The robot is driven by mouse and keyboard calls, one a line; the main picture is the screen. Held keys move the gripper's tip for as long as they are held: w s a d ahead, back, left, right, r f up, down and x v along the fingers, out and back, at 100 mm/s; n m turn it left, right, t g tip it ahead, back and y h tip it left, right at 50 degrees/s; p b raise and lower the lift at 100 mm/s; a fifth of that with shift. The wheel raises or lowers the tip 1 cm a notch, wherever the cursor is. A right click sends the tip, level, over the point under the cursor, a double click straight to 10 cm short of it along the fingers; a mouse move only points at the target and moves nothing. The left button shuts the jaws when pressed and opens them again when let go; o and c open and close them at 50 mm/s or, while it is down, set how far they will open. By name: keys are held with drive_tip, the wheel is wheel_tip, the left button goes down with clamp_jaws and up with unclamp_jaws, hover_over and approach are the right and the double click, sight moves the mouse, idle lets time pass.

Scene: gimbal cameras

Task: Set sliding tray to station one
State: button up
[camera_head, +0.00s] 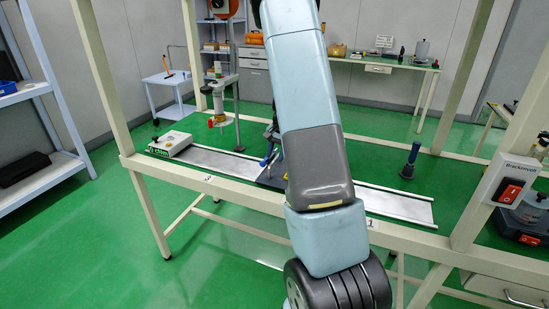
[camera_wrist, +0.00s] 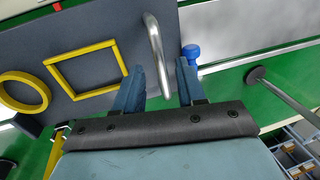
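The sliding tray is a dark grey plate; its edge (camera_head: 272,179) shows beside my arm, partway along the metal rail (camera_head: 400,205), between the labels 3 (camera_head: 208,178) and 1 (camera_head: 370,224). In the wrist view the tray (camera_wrist: 100,28) carries a yellow square outline (camera_wrist: 85,70) and a yellow ring (camera_wrist: 22,92). A bent metal handle (camera_wrist: 155,45) rises from it. My gripper (camera_wrist: 160,78) is open, with its blue fingers on either side of the handle's end; contact cannot be told. In the head view my arm hides most of the tray and the gripper.
A white box (camera_head: 171,144) stands at the rail's left end. A blue-topped post (camera_head: 410,160) stands behind the rail at right, and a red-switch box (camera_head: 508,186) hangs on the right frame post. A blue knob (camera_wrist: 190,52) is near the right finger. The rail's right stretch looks clear.

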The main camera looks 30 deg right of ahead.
drive_tip(key=shift+w+a+f, duration=0.15)
drive_tip(key=shift+f, duration=0.75)
drive_tip(key=shift+c, duration=0.5)
clamp_jaws()
